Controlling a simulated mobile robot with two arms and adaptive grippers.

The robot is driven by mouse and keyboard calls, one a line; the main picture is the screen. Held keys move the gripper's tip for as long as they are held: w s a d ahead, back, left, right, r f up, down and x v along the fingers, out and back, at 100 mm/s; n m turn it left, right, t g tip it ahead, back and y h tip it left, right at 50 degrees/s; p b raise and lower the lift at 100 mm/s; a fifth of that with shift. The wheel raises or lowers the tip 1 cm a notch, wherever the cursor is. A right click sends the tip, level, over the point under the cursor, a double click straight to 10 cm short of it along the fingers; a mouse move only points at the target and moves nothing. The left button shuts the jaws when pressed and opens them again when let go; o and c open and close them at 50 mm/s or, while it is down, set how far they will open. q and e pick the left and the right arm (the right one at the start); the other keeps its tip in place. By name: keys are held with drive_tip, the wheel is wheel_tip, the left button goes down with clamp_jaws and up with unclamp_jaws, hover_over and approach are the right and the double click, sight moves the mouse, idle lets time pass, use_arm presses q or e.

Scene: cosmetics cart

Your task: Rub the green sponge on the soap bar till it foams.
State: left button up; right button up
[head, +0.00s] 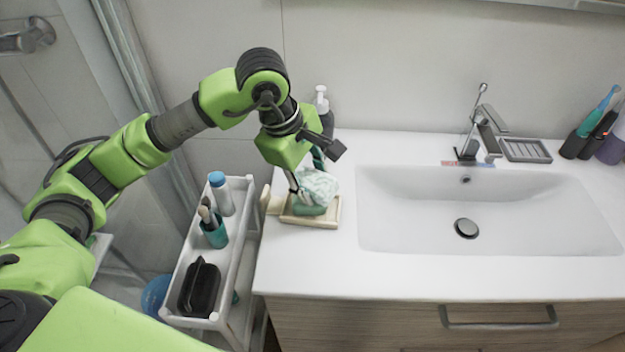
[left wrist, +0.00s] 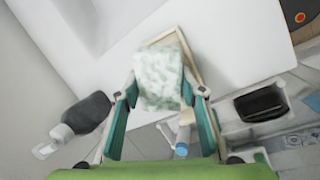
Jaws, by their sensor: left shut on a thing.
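The sponge (head: 320,187) is green and mottled with white, which looks like foam. My left gripper (head: 312,180) is shut on it and comes down from above at the left end of the counter. In the left wrist view the sponge (left wrist: 158,78) sits between the two teal fingers of the gripper (left wrist: 160,94). The green soap bar (head: 309,210) lies on a beige soap dish (head: 327,221) right below the sponge. The sponge seems to touch the soap; the wrist view hides the soap behind it. My right gripper is not in view.
A pump bottle (head: 322,105) stands behind my gripper. A white cart (head: 245,195) left of the counter holds a blue-capped bottle (head: 221,195), a teal cup (head: 214,232) and a black item (head: 200,288). The sink (head: 410,225) is empty, with a faucet (head: 480,130) behind.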

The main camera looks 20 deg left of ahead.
sight(314, 179)
use_arm(q)
drive_tip(key=shift+s+a+r+b, duration=0.1)
drive_tip(key=shift+s+a+b, duration=0.1)
drive_tip(key=shift+a, duration=0.4)
drive_tip(key=shift+s+a+b, duration=0.15)
drive_tip(key=shift+a, duration=0.45)
drive_tip(key=shift+w+d+r, duration=0.1)
drive_tip(key=shift+w+d, duration=0.1)
drive_tip(key=shift+d, duration=0.5)
drive_tip(key=shift+w+d, duration=0.2)
drive_tip(key=shift+d, duration=0.5)
drive_tip(key=shift+r+p, duration=1.65)
drive_tip(key=shift+r, duration=1.9)
